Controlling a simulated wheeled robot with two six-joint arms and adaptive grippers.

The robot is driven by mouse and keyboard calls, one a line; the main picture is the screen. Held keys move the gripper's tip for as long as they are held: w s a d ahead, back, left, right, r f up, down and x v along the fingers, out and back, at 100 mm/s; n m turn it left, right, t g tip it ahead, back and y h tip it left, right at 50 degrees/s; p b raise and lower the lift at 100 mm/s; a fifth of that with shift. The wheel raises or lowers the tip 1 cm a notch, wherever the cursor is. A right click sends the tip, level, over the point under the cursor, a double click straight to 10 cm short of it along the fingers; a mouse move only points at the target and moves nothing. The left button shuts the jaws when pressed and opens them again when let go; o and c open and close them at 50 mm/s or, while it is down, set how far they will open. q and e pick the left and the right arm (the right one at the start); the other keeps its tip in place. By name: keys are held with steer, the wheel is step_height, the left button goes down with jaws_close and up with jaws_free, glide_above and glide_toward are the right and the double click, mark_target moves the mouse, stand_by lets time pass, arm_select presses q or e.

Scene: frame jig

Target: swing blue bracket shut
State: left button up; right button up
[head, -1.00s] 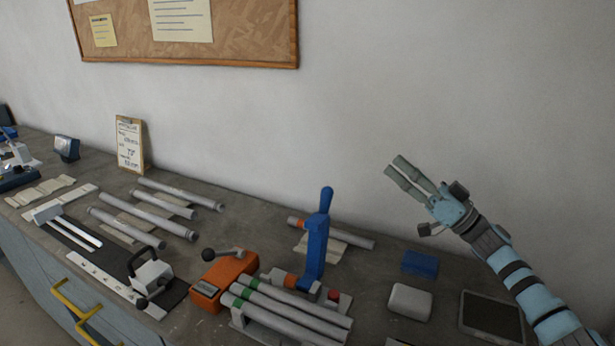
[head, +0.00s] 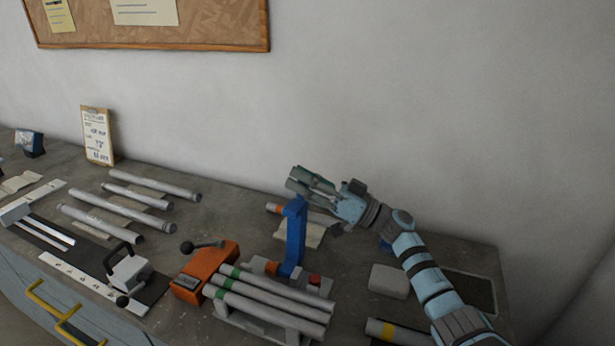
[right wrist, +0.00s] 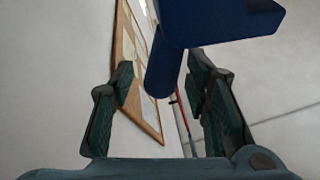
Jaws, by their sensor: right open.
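The blue bracket (head: 292,240) stands upright on the frame jig, at the far side of the grey tubes (head: 270,300) with green bands. My right gripper (head: 303,180) is open at the bracket's top, and its fingers cover the rounded handle end in the head view. In the right wrist view, the blue bracket (right wrist: 205,22) fills the upper middle, and its round handle end reaches down between the two spread fingers (right wrist: 165,95). I cannot tell whether a finger touches it. My left gripper is out of view.
An orange clamp (head: 207,270) with a black-knobbed lever stands left of the jig. A grey block (head: 388,280) and a yellow-banded tube (head: 395,331) lie to the right. Several loose tubes (head: 130,208) lie on the bench at left. The wall rises behind.

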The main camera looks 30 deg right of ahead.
steer(key=shift+c, duration=0.3)
jaws_close()
steer(key=shift+d, duration=0.1)
